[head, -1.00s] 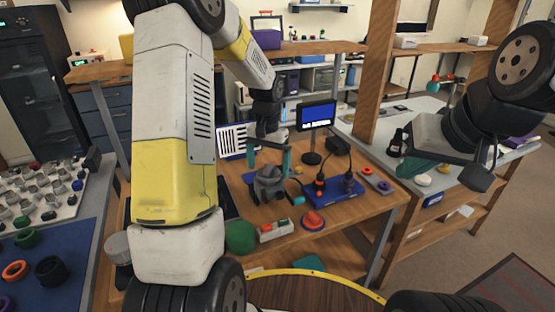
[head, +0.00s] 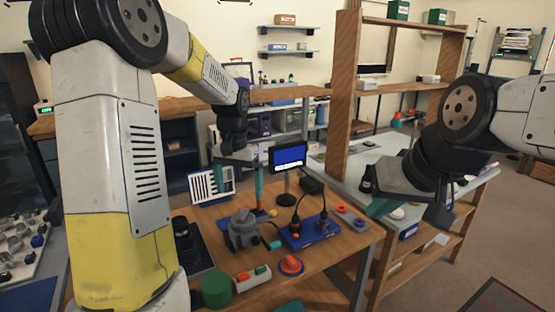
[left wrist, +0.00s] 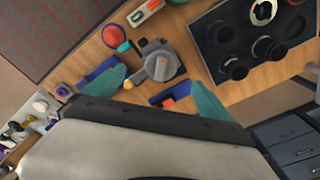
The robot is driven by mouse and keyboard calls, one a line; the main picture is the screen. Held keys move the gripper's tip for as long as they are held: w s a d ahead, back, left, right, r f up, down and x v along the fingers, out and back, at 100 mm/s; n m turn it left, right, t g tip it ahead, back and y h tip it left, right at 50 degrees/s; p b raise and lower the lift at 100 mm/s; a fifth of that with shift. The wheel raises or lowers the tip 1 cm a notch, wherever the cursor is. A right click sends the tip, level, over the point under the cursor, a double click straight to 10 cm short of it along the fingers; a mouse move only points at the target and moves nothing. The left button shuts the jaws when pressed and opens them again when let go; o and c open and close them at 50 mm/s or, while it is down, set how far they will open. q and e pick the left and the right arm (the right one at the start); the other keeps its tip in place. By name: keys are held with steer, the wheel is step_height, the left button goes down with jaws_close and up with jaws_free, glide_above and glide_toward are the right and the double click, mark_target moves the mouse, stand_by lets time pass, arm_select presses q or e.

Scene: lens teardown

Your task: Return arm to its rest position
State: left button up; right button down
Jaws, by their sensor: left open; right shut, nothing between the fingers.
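My left gripper (head: 243,185) is open and empty above the wooden workbench, over a grey fixture with a round top (head: 243,232). In the left wrist view its teal fingers (left wrist: 158,90) are spread wide, and the grey fixture (left wrist: 160,64) shows beyond them. My right gripper (head: 382,205) is shut and empty in front of the grey side table (head: 345,180). It hides part of that table's top.
A blue base with plugs (head: 308,230), a small monitor (head: 288,157), a red button (head: 291,265), a green round piece (head: 215,289) and a dark tray (left wrist: 207,58) of lens rings crowd the workbench (head: 342,262). A wooden shelf post (head: 345,90) stands near my right arm.

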arm_select(q)
steer(key=s+d+r+n+t+h, duration=0.1)
steer(key=s+r, duration=0.4)
steer(key=s, duration=0.6)
steer(key=s+d+r+t+h, duration=0.1)
steer(key=s+r+t, duration=0.3)
steer(key=s, duration=0.7)
steer(key=shift+r+n+t, duration=0.3)
steer(key=shift+r+n, duration=0.1)
steer(key=shift+r, duration=0.3)
steer(key=shift+s, duration=0.1)
